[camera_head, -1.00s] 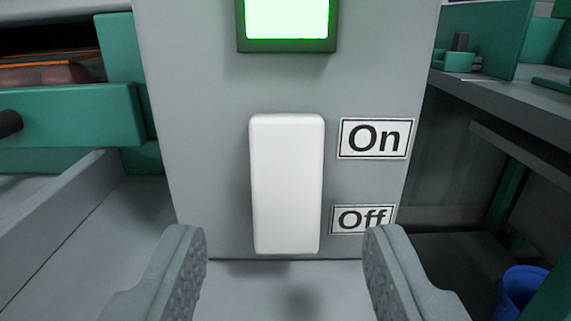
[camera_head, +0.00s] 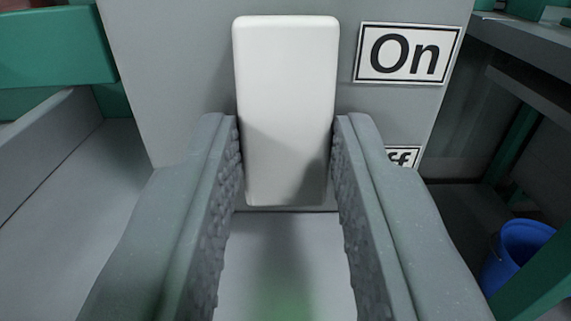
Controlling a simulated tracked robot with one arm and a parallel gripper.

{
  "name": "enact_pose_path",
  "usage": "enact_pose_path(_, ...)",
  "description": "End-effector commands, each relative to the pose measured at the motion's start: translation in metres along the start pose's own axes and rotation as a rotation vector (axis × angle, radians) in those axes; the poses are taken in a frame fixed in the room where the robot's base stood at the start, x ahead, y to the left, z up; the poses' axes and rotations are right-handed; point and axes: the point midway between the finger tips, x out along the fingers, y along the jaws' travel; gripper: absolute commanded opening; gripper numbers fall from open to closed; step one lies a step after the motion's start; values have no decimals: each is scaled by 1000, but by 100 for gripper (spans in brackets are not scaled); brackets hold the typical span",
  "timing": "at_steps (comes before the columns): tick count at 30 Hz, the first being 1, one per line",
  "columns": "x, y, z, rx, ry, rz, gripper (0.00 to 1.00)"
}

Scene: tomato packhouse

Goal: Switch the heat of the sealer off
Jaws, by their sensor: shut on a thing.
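The sealer's switch is a tall white rocker (camera_head: 286,80) on the front of a grey housing (camera_head: 165,70). An "On" label (camera_head: 408,54) is beside its upper part, and an "Off" label (camera_head: 404,157) is beside its lower part, partly hidden by my right finger. My gripper (camera_head: 286,150) is shut on the lower half of the rocker, with one textured finger along each side of it. The green light above the switch is out of view now.
A grey surface (camera_head: 270,255) lies below the switch. A green part (camera_head: 50,45) and a grey rail (camera_head: 50,155) are on the left. A blue bucket (camera_head: 520,250) and a green post (camera_head: 540,280) are at lower right.

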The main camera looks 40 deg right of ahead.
Motion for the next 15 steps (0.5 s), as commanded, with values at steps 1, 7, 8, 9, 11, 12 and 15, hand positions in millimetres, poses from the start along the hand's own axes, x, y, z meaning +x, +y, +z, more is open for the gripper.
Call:
enact_pose_path(1, 0, -1, 2, -2, 16, -3, 3)
enact_pose_path(7, 0, -2, 4, 0, 96, -4, 3)
enact_pose_path(8, 0, -2, 4, 0, 102, -5, 3)
enact_pose_path(9, 0, -2, 3, 1, 105, -6, 3)
enact_pose_path(11, 0, -2, 3, 1, 106, -6, 3)
enact_pose_path(12, 0, -2, 2, 1, 106, -6, 3)
enact_pose_path(15, 0, -2, 2, 1, 106, -6, 3)
